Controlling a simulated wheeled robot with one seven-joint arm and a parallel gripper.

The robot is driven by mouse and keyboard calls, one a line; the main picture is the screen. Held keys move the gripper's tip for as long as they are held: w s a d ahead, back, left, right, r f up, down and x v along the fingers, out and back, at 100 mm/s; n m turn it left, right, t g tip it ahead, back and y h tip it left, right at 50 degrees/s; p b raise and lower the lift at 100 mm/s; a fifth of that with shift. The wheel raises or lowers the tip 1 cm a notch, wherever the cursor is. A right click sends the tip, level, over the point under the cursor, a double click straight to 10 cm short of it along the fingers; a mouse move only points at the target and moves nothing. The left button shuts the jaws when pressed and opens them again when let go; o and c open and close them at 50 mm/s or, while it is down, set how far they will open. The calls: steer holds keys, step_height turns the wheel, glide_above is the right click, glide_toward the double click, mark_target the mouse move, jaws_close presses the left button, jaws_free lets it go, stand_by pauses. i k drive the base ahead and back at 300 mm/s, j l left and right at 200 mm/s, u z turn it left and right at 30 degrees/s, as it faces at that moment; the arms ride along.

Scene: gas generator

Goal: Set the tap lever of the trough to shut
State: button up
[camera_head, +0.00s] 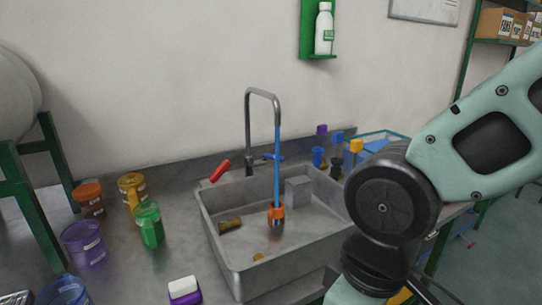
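The trough (207,222) is a grey sink set in the counter. Its curved metal tap (248,120) stands at the back edge. A red lever (220,171) sticks out to the left of the tap's base, tilted up to the right. A straight blue stream (277,160) runs down from the spout to an orange item (276,214) in the basin. My arm comes in from the right, over the trough's right side. My gripper's fingertips cannot be made out.
An orange jar (89,198), yellow mug (132,190), green mug (149,226) and purple mug (84,244) stand left of the trough. A white and purple block (184,290) is in front. Colored-top bottles (355,152) stand behind right. The air left of the tap is free.

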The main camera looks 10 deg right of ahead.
mark_target(269, 156)
steer(key=i+l+u, duration=0.1)
steer(key=u, duration=0.25)
steer(key=i+l+u, duration=0.1)
steer(key=u, duration=0.25)
steer(key=l+u, duration=0.15)
steer(key=u, duration=0.2)
steer(key=i+l, duration=0.05)
